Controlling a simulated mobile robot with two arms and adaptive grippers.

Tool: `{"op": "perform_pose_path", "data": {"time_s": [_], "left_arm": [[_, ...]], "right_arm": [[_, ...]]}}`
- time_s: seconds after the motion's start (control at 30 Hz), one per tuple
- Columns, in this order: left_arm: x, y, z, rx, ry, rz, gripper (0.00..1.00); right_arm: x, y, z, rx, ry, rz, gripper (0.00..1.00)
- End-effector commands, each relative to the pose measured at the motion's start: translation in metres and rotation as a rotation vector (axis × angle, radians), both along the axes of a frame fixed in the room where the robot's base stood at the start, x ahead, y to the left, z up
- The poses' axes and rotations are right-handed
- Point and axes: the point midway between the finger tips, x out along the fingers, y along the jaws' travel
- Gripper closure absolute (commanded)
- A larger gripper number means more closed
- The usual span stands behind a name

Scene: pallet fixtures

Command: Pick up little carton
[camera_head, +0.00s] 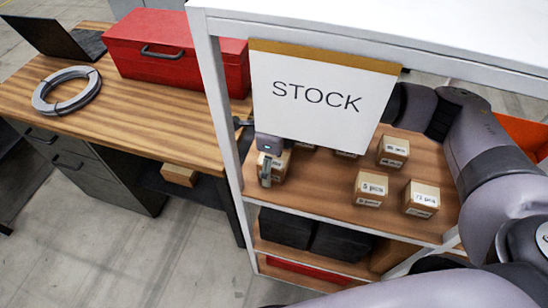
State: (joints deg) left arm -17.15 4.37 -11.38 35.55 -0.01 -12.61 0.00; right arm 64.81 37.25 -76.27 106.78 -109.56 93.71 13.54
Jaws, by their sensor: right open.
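Several little cartons stand on the shelf board under the STOCK sign. One little carton (281,165) is at the left end of the shelf, partly covered by my right gripper (266,176). The gripper is open, with its fingers at the near left side of that carton; whether they touch it I cannot tell. Other little cartons stand to the right: one at the back (393,151), one labelled "5 pcs" (370,188) and one near the right end (421,198). More cartons are mostly hidden behind the sign. My left gripper is not in view.
The white STOCK sign (322,100) hangs in front of my right forearm. The white rack post (222,110) stands just left of the gripper. A wooden desk (125,115) holds a red toolbox (180,50), a cable coil (67,90) and a laptop (45,37).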

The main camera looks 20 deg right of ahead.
Motion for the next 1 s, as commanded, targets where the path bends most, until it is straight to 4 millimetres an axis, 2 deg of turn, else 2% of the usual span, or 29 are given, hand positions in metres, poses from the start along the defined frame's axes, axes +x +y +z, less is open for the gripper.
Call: {"op": "perform_pose_path", "data": {"time_s": [0.27, 1.0], "left_arm": [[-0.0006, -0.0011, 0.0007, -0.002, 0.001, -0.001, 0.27], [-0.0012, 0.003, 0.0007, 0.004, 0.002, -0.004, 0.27]], "right_arm": [[0.0002, 0.0001, -0.0046, 0.001, -0.001, 0.0, 0.23], [0.0003, 0.0002, -0.004, 0.001, -0.001, 0.0, 0.73]]}}
